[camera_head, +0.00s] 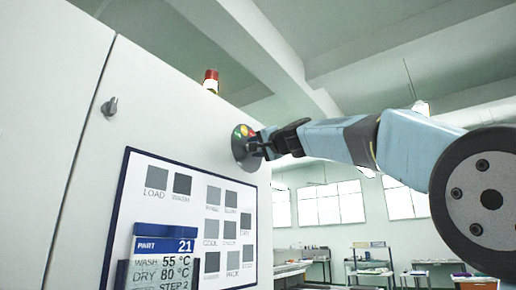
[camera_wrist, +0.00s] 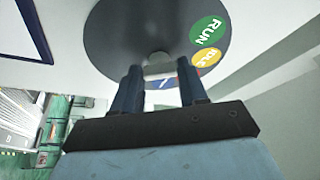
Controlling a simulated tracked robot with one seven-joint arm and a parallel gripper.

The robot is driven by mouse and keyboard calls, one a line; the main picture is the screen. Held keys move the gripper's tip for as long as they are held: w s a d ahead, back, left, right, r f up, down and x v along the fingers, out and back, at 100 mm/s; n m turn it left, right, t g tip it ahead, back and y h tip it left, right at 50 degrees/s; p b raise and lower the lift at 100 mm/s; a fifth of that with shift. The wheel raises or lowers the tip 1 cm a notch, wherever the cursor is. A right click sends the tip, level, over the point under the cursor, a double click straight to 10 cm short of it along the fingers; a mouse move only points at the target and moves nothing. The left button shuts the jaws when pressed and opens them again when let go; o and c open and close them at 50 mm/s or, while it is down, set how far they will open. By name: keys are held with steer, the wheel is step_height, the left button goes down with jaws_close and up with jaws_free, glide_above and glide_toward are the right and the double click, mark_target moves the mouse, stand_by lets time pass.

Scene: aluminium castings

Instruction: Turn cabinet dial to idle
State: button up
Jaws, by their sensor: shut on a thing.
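The cabinet dial (camera_head: 238,148) is a dark round plate on the white cabinet's face, with coloured marks near its upper edge. In the wrist view the dial plate (camera_wrist: 115,35) fills the top. It bears a green RUN label (camera_wrist: 207,33) and a yellow IDLE label (camera_wrist: 207,58). Red and blue marks beside IDLE are partly hidden by my fingers. My gripper (camera_wrist: 160,75) is shut on the grey dial knob (camera_wrist: 158,60), a finger on each side. In the head view my gripper (camera_head: 262,147) reaches the dial from the right. The knob's pointing direction is unclear.
The white cabinet (camera_head: 150,85) carries a small grey latch (camera_head: 110,106), a chart of grey squares (camera_head: 183,215) and a blue PART 21 card (camera_head: 162,246) below the dial. Workbenches (camera_head: 370,265) are far back.

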steer(key=shift+r+m+h, duration=0.1)
steer(key=shift+m+h, duration=0.4)
steer(key=shift+m, duration=0.7)
steer(key=shift+m+g, duration=0.3)
steer(key=shift+m, duration=0.1)
steer(key=o, duration=1.1)
steer(key=shift+c, duration=0.2)
steer(key=v, duration=1.3)
steer(key=shift+s, duration=0.3)
steer(key=shift+d+f, duration=0.15)
steer(key=shift+f, duration=0.05)
